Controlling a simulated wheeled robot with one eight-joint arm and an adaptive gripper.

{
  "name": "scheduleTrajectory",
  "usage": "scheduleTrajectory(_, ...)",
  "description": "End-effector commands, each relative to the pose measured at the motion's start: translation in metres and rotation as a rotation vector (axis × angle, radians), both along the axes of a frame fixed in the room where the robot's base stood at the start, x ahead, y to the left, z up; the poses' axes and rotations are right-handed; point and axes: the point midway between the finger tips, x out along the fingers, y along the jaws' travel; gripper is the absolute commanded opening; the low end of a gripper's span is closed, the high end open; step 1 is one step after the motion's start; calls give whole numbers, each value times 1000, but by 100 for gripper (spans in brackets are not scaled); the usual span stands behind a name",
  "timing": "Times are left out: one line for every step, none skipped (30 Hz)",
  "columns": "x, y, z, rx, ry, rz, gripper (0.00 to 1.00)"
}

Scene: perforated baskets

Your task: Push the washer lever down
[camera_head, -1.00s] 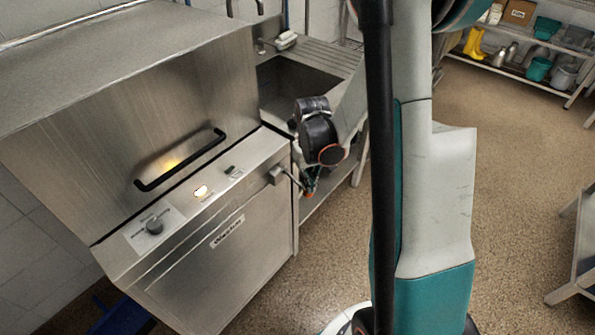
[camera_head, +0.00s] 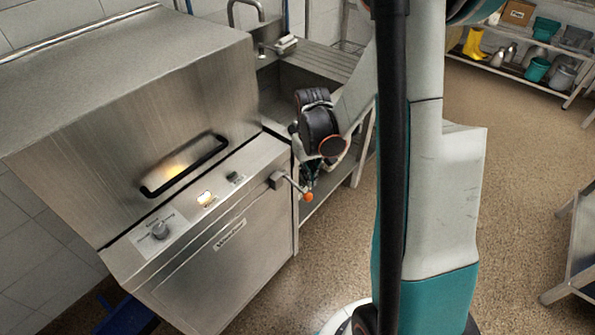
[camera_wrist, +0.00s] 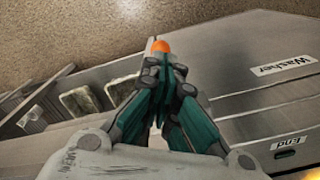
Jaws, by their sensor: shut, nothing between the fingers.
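The washer (camera_head: 235,275) is a steel machine at the left of the head view. Its lever (camera_head: 291,185) sticks out from a block at the right end of the front panel, ends in an orange knob (camera_head: 308,197), and tilts slightly down. My gripper (camera_head: 308,180) is at the lever's outer end, just above or beside the knob. In the wrist view my gripper (camera_wrist: 163,75) is shut and empty, its teal fingers together, with the orange knob (camera_wrist: 160,46) just past the fingertips. I cannot tell whether they touch. The fingers hide most of the lever there.
A sink (camera_head: 285,90) stands behind my gripper. A shelf (camera_head: 525,70) with buckets and yellow boots is at the back right. The floor between is clear.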

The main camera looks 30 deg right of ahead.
Motion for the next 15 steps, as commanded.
scheduleTrajectory(0, 0, 8, 0, 0, 0, 0)
scheduleTrajectory(0, 0, 10, 0, 0, 0, 0)
scheduleTrajectory(0, 0, 14, 0, 0, 0, 0)
scheduleTrajectory(0, 0, 17, 0, 0, 0, 0)
scheduleTrajectory(0, 0, 19, 0, 0, 0, 0)
scheduleTrajectory(0, 0, 23, 0, 0, 0, 0)
scheduleTrajectory(0, 0, 26, 0, 0, 0, 0)
scheduleTrajectory(0, 0, 28, 0, 0, 0, 0)
scheduleTrajectory(0, 0, 32, 0, 0, 0, 0)
scheduleTrajectory(0, 0, 35, 0, 0, 0, 0)
scheduleTrajectory(0, 0, 37, 0, 0, 0, 0)
scheduleTrajectory(0, 0, 41, 0, 0, 0, 0)
scheduleTrajectory(0, 0, 44, 0, 0, 0, 0)
scheduleTrajectory(0, 0, 46, 0, 0, 0, 0)
scheduleTrajectory(0, 0, 50, 0, 0, 0, 0)
